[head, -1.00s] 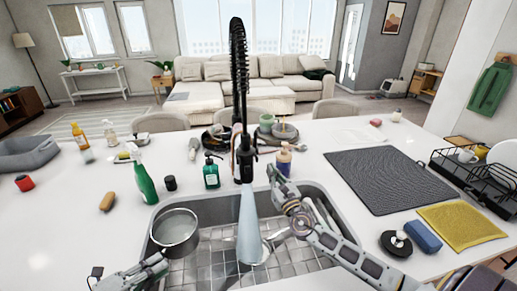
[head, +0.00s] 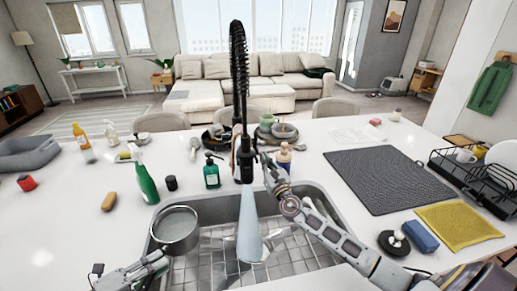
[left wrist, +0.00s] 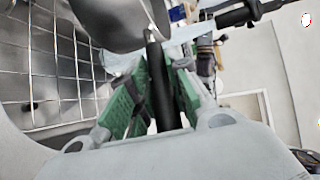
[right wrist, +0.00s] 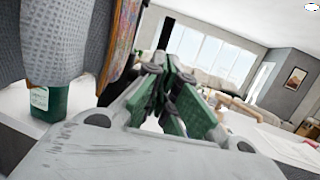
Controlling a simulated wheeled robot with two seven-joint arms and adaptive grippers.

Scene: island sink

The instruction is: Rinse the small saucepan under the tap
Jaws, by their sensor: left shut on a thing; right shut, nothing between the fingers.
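The small saucepan (head: 175,242), a round metal pan, is over the left part of the sink (head: 330,208), left of the water stream (head: 250,225) and apart from it. My left gripper (head: 160,262) is shut on its dark handle; the left wrist view shows the handle (left wrist: 158,85) between the green finger pads and the pan's body (left wrist: 110,20) beyond. The black tap (head: 238,80) is running, its pale stream falling into the sink's middle. My right gripper (head: 272,172) is shut and empty, just right of the tap; its closed fingers (right wrist: 168,92) show in the right wrist view.
A green spray bottle (head: 146,182), a dark jar (head: 171,183) and a green soap bottle (head: 211,174) stand behind the sink. A dark mat (head: 385,178) lies on the counter at right.

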